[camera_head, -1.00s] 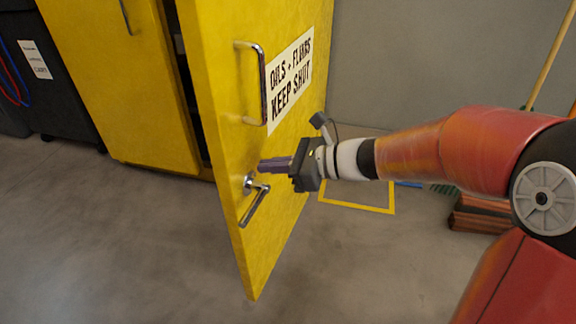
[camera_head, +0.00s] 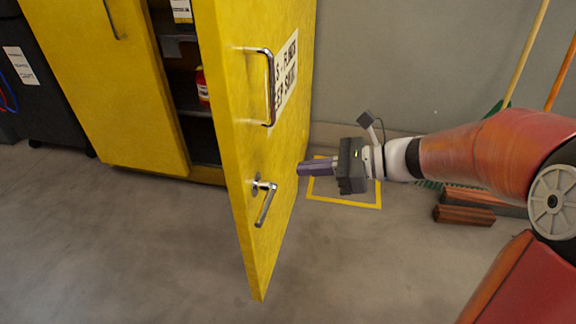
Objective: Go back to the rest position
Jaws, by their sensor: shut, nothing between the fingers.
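My gripper (camera_head: 302,170) is shut and empty. My red arm reaches in from the right edge. The door stands swung out toward me, with a chrome pull handle (camera_head: 268,85) above the lever and a partly seen sign (camera_head: 287,75).
Inside the cabinet, shelves hold a red container (camera_head: 202,87). The other yellow door (camera_head: 110,90) is at left, beside a dark cabinet (camera_head: 45,75). The front floor is clear.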

